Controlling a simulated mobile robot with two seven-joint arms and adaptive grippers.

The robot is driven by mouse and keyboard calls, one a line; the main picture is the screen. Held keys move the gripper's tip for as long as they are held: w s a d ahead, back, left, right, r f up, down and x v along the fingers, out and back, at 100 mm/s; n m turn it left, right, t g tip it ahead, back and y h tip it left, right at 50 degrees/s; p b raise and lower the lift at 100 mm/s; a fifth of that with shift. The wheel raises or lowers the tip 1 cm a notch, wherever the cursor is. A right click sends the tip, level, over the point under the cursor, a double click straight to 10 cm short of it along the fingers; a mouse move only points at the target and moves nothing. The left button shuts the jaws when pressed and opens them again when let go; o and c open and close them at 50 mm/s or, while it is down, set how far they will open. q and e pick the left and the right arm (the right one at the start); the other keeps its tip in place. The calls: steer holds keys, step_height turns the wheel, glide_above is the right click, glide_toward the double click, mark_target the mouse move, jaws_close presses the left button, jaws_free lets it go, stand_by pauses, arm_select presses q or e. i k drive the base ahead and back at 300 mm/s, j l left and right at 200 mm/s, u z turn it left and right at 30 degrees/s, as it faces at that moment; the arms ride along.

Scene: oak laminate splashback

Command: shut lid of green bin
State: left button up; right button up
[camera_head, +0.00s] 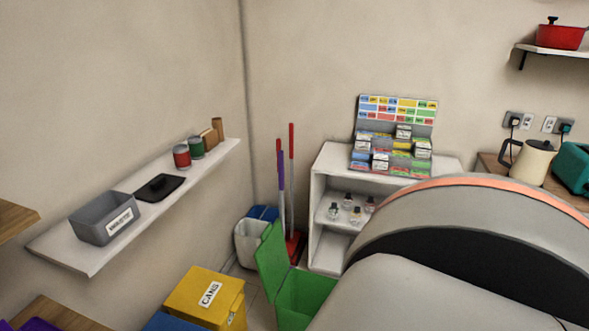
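The green bin (303,300) stands on the floor at the bottom centre, in front of the white shelf unit. Its green lid (271,260) is open and stands roughly upright along the bin's left side. The right part of the bin is hidden behind a large grey rounded part with an orange band, which looks like my own body. Neither of my grippers shows in this view.
A yellow bin labelled CANS (206,298) stands left of the green bin, with a blue lid (172,322) nearer. A white bin (249,243) and long-handled tools (291,190) are behind. A wall shelf (65,244) juts out at left; a white shelf unit (318,215) stands at the back.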

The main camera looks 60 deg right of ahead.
mark_target(271, 259)
steer(key=z, duration=1.5)
